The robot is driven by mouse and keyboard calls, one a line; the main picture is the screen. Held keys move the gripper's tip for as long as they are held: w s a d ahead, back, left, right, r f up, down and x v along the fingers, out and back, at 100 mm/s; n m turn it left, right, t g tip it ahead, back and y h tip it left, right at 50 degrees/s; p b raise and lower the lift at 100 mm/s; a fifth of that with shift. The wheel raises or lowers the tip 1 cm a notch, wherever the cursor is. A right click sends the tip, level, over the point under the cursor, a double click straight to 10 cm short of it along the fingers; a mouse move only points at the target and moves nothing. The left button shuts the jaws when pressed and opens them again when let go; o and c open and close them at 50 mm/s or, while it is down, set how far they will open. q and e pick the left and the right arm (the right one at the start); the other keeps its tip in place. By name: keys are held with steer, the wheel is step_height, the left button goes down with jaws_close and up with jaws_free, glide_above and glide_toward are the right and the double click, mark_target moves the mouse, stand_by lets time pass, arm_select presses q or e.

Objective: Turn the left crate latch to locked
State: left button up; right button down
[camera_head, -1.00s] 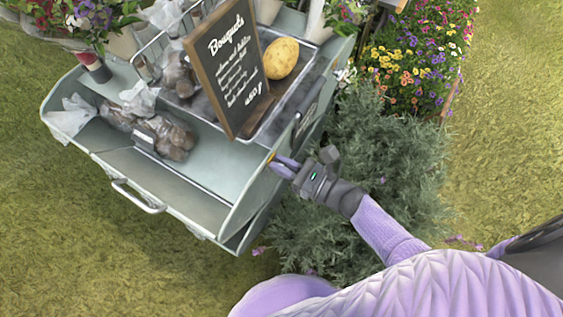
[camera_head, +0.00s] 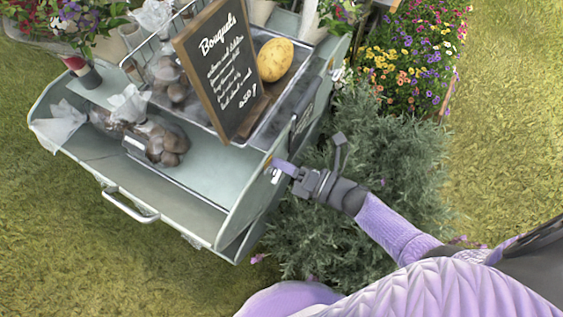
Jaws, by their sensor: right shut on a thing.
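A pale green-grey crate-like stand (camera_head: 215,205) with a folded-down front fills the left half of the head view. My left gripper is not in view.
A metal handle (camera_head: 130,207) sticks out in front. A grey-green bush (camera_head: 385,150) and flowers (camera_head: 415,60) crowd the right side.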

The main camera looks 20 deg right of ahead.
steer(key=m, duration=0.1)
steer(key=f+m, duration=0.1)
steer(key=m, duration=0.1)
steer(key=shift+s, duration=0.1)
steer(key=shift+f+m+b, duration=0.2)
steer(key=shift+m+b, duration=0.1)
steer(key=shift+m, duration=1.1)
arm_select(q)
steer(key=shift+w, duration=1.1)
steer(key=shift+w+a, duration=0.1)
arm_select(e)
steer(key=shift+m, duration=0.3)
steer(key=c, duration=0.7)
jaws_free()
steer(key=shift+o, duration=0.2)
steer(key=shift+r, duration=0.1)
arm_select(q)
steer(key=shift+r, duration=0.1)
arm_select(e)
steer(key=shift+d, duration=0.1)
